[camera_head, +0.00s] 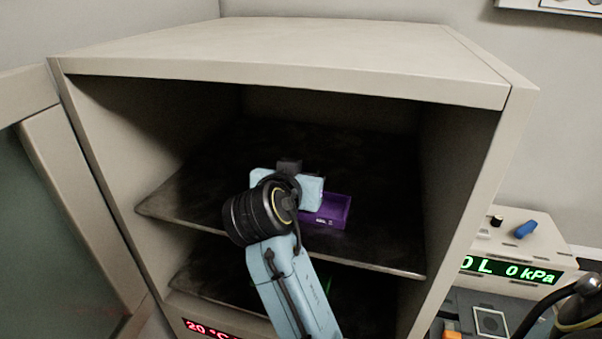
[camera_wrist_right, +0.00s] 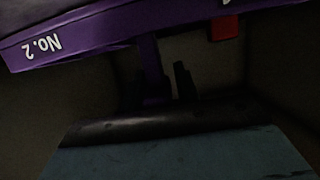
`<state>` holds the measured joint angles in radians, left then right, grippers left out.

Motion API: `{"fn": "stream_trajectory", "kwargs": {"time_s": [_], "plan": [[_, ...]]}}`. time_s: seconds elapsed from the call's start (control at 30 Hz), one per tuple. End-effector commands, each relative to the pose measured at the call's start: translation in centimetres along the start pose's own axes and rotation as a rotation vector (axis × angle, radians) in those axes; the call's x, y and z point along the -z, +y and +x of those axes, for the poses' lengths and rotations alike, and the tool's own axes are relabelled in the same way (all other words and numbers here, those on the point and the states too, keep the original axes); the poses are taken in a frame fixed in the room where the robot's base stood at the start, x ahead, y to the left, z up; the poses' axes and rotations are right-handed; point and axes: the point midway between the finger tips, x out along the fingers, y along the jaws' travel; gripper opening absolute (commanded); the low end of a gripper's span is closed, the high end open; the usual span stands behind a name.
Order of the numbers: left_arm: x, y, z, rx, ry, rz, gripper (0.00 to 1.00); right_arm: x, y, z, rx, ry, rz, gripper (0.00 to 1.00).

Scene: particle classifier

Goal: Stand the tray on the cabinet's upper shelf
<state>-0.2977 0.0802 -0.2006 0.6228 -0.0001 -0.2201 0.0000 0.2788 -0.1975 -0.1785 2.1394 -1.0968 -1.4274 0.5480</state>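The purple tray (camera_head: 328,211) is inside the open cabinet, at the upper shelf (camera_head: 385,245), right of my right wrist. In the right wrist view the tray (camera_wrist_right: 110,30) spans the top, its "No.2" label upside down. I cannot tell whether it rests fully on the shelf. My right gripper (camera_head: 289,168) reaches into the cabinet at the upper shelf; its fingers are mostly hidden in the head view. In the wrist view, the right gripper (camera_wrist_right: 168,82) shows a purple upright piece beside a dark finger, close under the tray; any grip is unclear. My left gripper is out of view.
The cabinet (camera_head: 290,60) has side walls and an open door (camera_head: 60,230) at left. A lower shelf (camera_head: 205,280) holds something green (camera_head: 327,284), mostly hidden by my arm. A device with a green display (camera_head: 510,270) stands right. The upper shelf's left part is clear.

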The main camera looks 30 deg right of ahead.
Motion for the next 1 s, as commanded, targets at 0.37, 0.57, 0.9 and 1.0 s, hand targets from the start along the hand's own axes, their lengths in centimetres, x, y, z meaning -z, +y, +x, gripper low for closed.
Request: {"fn": "stream_trajectory", "kwargs": {"time_s": [0.37, 0.57, 0.9, 1.0], "plan": [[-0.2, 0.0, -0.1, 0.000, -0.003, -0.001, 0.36, 0.2, 0.0, -0.1, 0.000, 0.001, 0.000, 0.42], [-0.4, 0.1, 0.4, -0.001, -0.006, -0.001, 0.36, 0.1, -0.1, -2.4, 0.005, -0.002, 0.004, 0.42], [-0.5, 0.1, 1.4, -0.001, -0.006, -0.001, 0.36, 0.3, 0.0, -7.2, 0.002, 0.001, 0.003, 0.42], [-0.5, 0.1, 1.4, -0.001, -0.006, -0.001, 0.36, 0.3, 0.0, -7.6, 0.001, 0.000, 0.002, 0.42]]}}
